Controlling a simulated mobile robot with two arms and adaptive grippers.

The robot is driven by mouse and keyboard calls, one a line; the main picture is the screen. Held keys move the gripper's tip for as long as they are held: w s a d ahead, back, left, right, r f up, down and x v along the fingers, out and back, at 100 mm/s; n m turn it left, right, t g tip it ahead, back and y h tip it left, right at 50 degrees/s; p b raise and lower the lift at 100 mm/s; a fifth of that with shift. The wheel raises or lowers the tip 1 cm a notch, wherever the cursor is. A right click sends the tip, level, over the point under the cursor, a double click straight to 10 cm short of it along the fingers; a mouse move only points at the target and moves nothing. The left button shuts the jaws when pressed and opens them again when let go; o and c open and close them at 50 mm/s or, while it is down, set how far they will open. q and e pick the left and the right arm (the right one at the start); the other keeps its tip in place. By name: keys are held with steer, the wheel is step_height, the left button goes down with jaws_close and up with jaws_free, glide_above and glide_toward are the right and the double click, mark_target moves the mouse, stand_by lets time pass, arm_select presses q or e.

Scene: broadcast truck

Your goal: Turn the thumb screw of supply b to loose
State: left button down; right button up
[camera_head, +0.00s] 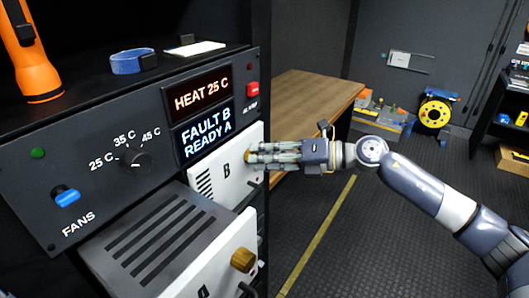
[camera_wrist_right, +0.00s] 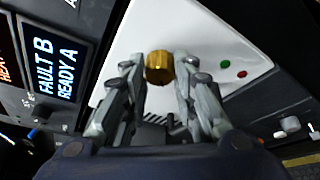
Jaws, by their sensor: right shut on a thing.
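Supply B is a white-fronted module (camera_head: 222,178) marked "B" with black vent slots, in the rack under the displays. Its brass thumb screw (camera_wrist_right: 159,67) shows in the right wrist view, on the white face between my fingertips. In the head view my right gripper (camera_head: 254,157) reaches in from the right and mostly hides that screw. My right gripper (camera_wrist_right: 160,72) is shut on the thumb screw in the wrist view. The displays read "HEAT 25 C" (camera_head: 202,94) and "FAULT B READY A" (camera_head: 207,132). My left gripper is not in view.
Below, a second module (camera_head: 160,240) sticks out of the rack with its own brass screw (camera_head: 243,259). The fans panel has a blue switch (camera_head: 66,196) and a black knob (camera_head: 136,160). A wooden table (camera_head: 310,100) stands behind my right gripper. The floor at right is mostly clear.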

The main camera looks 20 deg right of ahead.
steer(key=shift+r+n+h+p, duration=0.1)
steer(key=shift+n+h+p, duration=0.5)
steer(key=shift+n, duration=0.4)
steer(key=o, duration=1.1)
steer(key=shift+c, duration=0.2)
steer(key=shift+s, duration=0.1)
steer(key=v, duration=1.1)
steer(key=shift+s+d, duration=0.3)
steer(key=shift+r, duration=0.1)
